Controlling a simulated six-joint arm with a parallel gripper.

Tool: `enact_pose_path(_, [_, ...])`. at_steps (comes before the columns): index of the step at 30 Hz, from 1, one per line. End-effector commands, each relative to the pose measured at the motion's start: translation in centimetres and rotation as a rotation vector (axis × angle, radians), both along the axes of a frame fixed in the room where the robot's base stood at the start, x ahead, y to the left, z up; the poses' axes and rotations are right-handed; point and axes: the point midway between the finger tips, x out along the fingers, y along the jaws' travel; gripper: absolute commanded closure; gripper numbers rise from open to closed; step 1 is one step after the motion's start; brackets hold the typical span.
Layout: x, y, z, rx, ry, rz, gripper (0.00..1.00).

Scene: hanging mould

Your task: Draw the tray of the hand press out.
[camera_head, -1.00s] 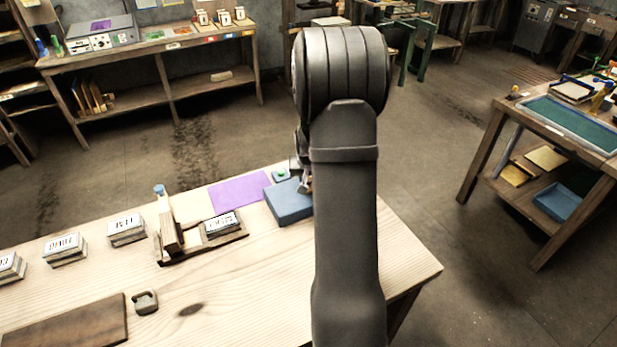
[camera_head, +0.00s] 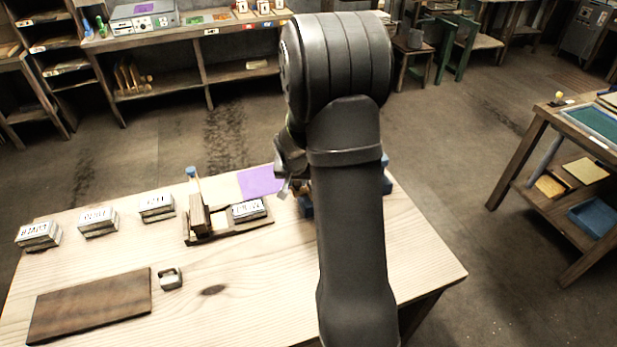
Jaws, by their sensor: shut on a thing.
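My gripper (camera_head: 284,187) shows just left of my arm, above the table beside the blue thing. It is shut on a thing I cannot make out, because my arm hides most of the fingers. Any tray handle is hidden.
Left of the blue thing is a wooden stand (camera_head: 200,217) with a blue-topped post and a lettered block (camera_head: 249,209). A purple sheet (camera_head: 260,181) lies behind it. Several lettered blocks, a small metal weight (camera_head: 171,278) and a brown board (camera_head: 90,305) lie further left.

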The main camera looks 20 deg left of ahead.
Motion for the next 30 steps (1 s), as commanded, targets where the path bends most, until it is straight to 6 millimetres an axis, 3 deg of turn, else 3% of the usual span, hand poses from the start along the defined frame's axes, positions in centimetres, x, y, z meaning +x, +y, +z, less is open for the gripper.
enact_pose_path(7, [0.0,0.0,0.0,0.000,-0.001,0.000,1.00])
enact_pose_path(8, [0.0,0.0,0.0,0.000,-0.001,0.000,0.71])
enact_pose_path(9, [0.0,0.0,0.0,0.000,-0.001,0.000,0.64])
enact_pose_path(20, [-0.1,-0.1,0.3,0.000,-0.001,0.000,0.64])
enact_pose_path(30, [-1.8,-0.7,5.0,0.003,-0.004,-0.001,0.64])
